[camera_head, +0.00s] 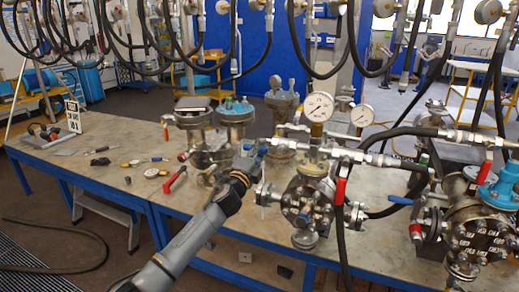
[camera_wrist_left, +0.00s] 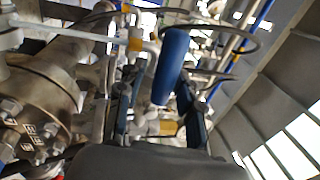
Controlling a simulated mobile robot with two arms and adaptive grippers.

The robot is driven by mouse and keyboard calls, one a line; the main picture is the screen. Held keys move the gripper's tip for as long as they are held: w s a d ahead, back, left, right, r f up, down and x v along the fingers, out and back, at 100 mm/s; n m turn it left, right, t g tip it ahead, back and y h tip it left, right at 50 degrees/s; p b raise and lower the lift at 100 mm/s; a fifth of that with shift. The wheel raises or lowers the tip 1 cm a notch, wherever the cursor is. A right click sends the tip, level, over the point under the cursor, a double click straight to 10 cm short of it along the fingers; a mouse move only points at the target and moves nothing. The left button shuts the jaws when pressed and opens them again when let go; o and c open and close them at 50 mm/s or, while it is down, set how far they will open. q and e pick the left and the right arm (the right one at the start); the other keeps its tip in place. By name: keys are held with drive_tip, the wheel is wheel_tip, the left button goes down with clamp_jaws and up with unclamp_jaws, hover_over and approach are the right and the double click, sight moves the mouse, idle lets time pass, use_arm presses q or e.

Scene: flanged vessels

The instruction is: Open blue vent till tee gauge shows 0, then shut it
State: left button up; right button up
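The blue vent handle (camera_head: 260,147) is at the left end of the metal fittings beside the flanged vessel (camera_head: 305,200). It shows in the left wrist view as a rounded blue lever (camera_wrist_left: 171,62). My left gripper (camera_head: 246,165) is right at the handle in the head view. In the wrist view its two dark fingers (camera_wrist_left: 157,108) are apart, with the blue lever and brass fittings between or just beyond them; contact cannot be told. The large round gauge (camera_head: 319,107) stands upright above the fittings; its needle is too small to read. My right gripper is not seen.
A smaller gauge (camera_head: 362,116) stands right of it. A red-handled valve (camera_head: 340,190) and black hoses (camera_head: 400,134) are close by. Other vessels (camera_head: 235,118) stand behind. Loose tools (camera_head: 100,150) lie on the table's left part (camera_head: 120,185). Hoses hang overhead.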

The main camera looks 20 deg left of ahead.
use_arm(q)
drive_tip(key=shift+r, duration=0.25)
drive_tip(key=s+f, duration=0.2)
drive_tip(key=s, duration=0.9)
drive_tip(key=shift+s+a+f, duration=0.2)
drive_tip(key=shift+s+a, duration=0.05)
drive_tip(key=shift+s, duration=0.15)
